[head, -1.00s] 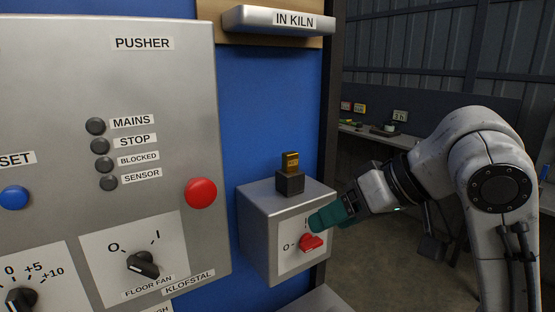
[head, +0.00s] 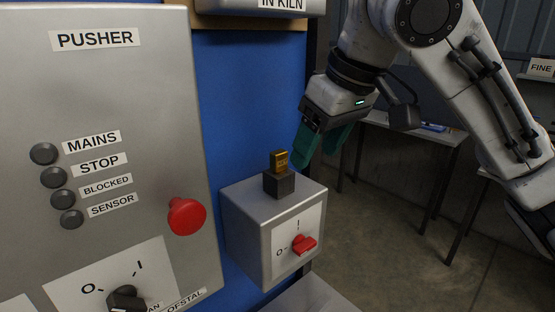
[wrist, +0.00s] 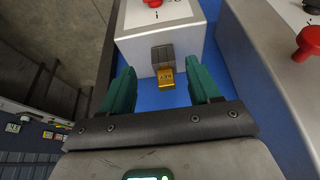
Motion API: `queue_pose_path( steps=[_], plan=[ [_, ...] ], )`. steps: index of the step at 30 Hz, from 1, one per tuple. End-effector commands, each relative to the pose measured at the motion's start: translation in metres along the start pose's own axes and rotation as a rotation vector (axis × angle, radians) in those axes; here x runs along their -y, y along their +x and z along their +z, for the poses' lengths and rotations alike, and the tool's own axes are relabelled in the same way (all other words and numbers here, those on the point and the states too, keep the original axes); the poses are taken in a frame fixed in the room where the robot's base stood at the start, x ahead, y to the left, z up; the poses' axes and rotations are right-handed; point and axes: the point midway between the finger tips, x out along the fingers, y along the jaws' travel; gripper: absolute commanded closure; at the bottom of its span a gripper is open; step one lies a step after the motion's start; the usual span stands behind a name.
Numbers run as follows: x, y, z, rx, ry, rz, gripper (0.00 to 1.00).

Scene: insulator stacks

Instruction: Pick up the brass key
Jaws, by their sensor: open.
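The brass key (head: 280,160) stands upright in a dark square block (head: 279,183) on top of a grey metal box (head: 245,212). The box carries a red rotary switch (head: 304,244) on its front. My gripper (head: 322,152) is open and empty, up and to the right of the key, with its green fingers pointing down toward it. In the wrist view the key (wrist: 166,79) shows between and beyond the two fingertips of my gripper (wrist: 161,82), apart from both.
A grey PUSHER panel (head: 120,120) with a red mushroom button (head: 186,216) and a black rotary knob (head: 127,298) stands left of the box. A blue wall (head: 245,100) is behind. A grey ledge labelled IN KILN (head: 282,4) juts out above. Workbenches stand at the right.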

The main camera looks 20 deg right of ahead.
Motion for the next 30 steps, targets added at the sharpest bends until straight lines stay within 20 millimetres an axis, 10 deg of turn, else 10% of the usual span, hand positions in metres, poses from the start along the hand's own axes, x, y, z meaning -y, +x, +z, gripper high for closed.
queue_pose_path(
  steps=[12, 30],
  plan=[
    [0.001, 0.024, -0.059, 0.0, -0.001, -0.001, 0.38],
    [0.0, 0.076, -0.06, 0.0, 0.0, 0.001, 0.38]
  ],
)
